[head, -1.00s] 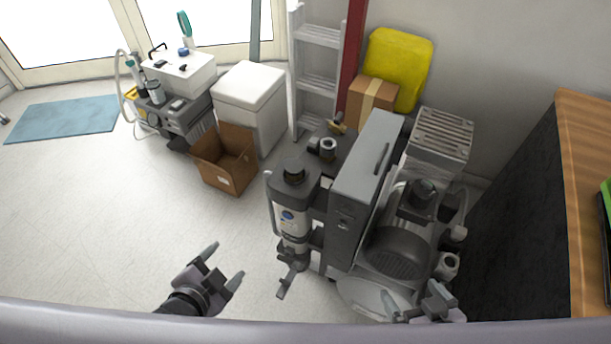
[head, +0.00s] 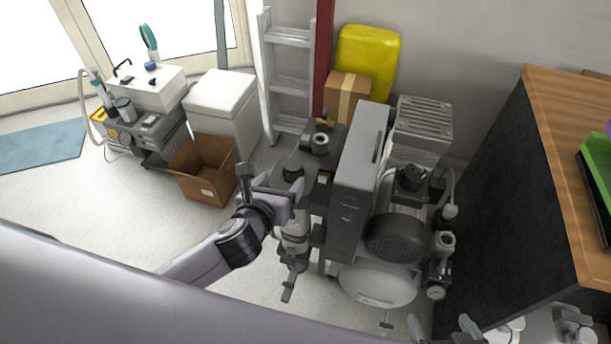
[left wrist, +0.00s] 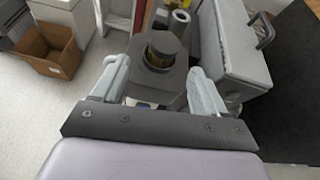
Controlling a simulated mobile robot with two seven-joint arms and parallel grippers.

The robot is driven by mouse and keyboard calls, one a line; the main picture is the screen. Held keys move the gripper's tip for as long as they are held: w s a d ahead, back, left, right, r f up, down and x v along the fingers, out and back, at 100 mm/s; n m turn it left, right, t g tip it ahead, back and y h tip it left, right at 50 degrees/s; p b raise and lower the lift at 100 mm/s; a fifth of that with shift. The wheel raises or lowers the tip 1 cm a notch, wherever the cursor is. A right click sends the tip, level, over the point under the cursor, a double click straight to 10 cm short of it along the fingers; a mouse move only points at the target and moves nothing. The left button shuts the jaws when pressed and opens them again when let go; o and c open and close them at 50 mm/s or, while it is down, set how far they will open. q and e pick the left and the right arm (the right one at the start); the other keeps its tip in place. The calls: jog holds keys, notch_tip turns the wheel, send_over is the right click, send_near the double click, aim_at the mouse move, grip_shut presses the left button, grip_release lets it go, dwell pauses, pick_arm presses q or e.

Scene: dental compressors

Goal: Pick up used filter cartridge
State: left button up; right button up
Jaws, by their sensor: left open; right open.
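The used filter cartridge (head: 293,173) looks like a short dark cylinder with a brownish side, set in the top of the grey filter housing (head: 295,235). In the left wrist view the cartridge (left wrist: 166,52) stands upright, its upper part showing above the housing's rim. My left gripper (head: 272,182) is open and just above the housing. In the left wrist view its fingers (left wrist: 157,72) lie on either side of the housing top, with the cartridge between and slightly beyond them, not gripped. My right gripper (head: 442,326) is open and empty at the bottom edge, in front of the compressor.
A pale, ring-topped cylinder (head: 320,144) stands behind the housing. The grey cabinet (head: 356,160) rises close on the right, beside the compressor (head: 395,240). An open cardboard box (head: 203,172) stands on the floor to the left. A wooden counter (head: 560,130) is at far right.

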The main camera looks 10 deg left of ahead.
aim_at(293, 163)
pick_arm(q)
jog(key=shift+w+d+r+m, duration=0.1)
jog(key=shift+w+r+m, duration=0.25)
jog(key=shift+m, duration=0.35)
jog(key=shift+r+b+x, duration=0.15)
jog(key=shift+b+x, duration=0.1)
jog(key=shift+x, duration=1.55)
jog(key=shift+r+b+x, duration=0.2)
jog(key=shift+b+x, duration=0.05)
jog(key=shift+x, duration=1.5)
jog(key=shift+w+d, duration=0.1)
jog(key=shift+w, duration=0.05)
jog(key=c, duration=1.1)
jog(key=shift+r, duration=0.1)
